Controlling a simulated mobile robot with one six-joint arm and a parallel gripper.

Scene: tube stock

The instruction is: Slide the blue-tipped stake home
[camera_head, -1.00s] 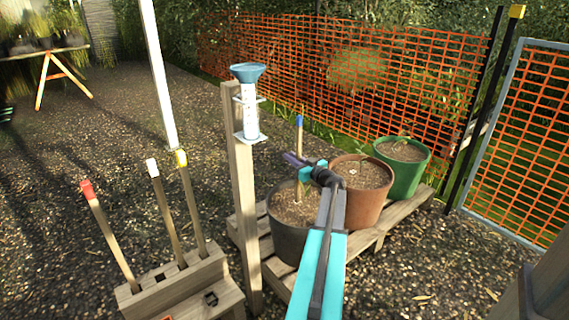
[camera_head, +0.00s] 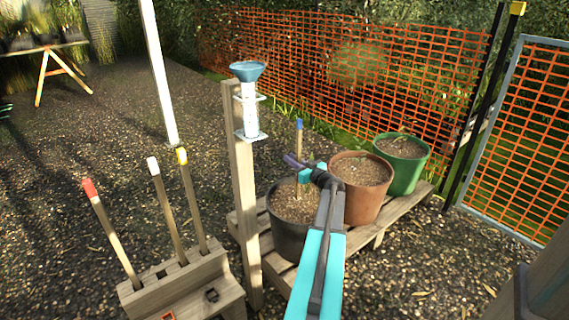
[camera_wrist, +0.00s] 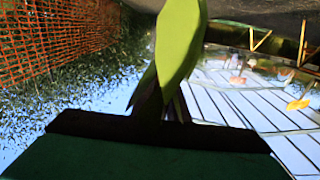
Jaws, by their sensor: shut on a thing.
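The blue-tipped stake (camera_head: 299,140) stands nearly upright above the dark grey pot (camera_head: 285,242) in the head view, its blue tip at the top. My gripper (camera_head: 301,171) is shut on its shaft below the tip. The shaft shows again under the gripper, over the pot's soil. I cannot tell how deep its lower end reaches. In the wrist view, my dark jaws (camera_wrist: 162,112) are in shadow, with a broad yellow-green shape rising from between them. I cannot tell whether that shape is the stake or a leaf.
A post with a rain gauge (camera_head: 249,105) stands left of the pot. A brown pot (camera_head: 362,205) and a green pot (camera_head: 403,178) share the pallet (camera_head: 380,232). A wooden rack (camera_head: 190,285) holds red-, white- and yellow-tipped stakes. Orange mesh fencing (camera_head: 340,70) runs behind.

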